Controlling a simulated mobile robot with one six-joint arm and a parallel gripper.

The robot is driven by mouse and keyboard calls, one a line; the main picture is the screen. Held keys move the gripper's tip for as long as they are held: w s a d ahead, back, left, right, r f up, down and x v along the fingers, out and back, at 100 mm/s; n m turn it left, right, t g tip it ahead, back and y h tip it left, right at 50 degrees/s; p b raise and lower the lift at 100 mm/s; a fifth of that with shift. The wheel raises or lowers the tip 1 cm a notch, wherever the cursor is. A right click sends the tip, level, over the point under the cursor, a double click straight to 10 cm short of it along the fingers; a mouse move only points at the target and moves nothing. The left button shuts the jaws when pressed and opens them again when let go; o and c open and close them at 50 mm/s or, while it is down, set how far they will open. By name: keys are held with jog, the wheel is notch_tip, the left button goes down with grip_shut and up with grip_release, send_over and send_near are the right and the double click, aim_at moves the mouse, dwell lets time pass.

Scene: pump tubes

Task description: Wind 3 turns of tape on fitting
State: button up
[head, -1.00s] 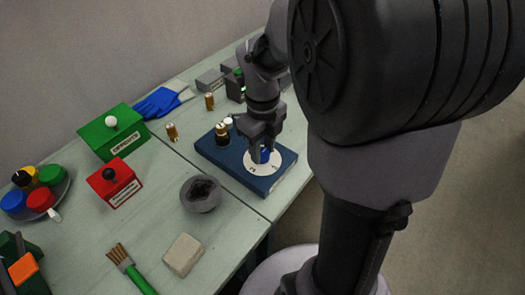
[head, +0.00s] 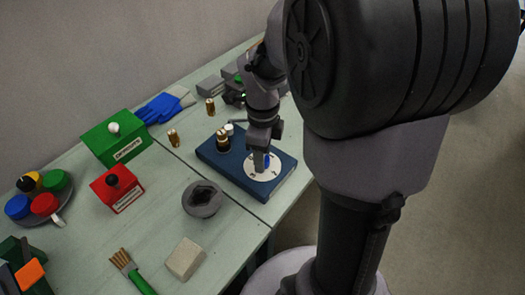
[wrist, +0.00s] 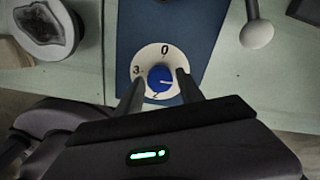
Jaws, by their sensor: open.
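A blue base block (head: 222,161) stands on the table and carries a white dial (head: 255,174) with a blue knob (head: 267,160) at its centre. In the head view my gripper (head: 260,160) partly covers dial and knob. A brass fitting with a dark band (head: 222,140) stands upright on the block's left part.
A white ball-ended handle (wrist: 257,33) is near the block. Two brass fittings (head: 173,138) (head: 210,107), a green box (head: 118,150), a red box (head: 117,190), a grey hexagonal-holed cup (head: 202,198), a beige block (head: 185,258) and a brush (head: 130,272) lie around. Bare table lies between them.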

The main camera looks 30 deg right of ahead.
jog(key=n+p, duration=0.2)
jog(key=n, duration=0.5)
jog(key=shift+r, duration=0.15)
jog(key=n+p, duration=0.1)
jog(key=n, duration=0.4)
jog(key=shift+n+p, duration=0.3)
grip_shut()
jog(key=shift+f, duration=0.2)
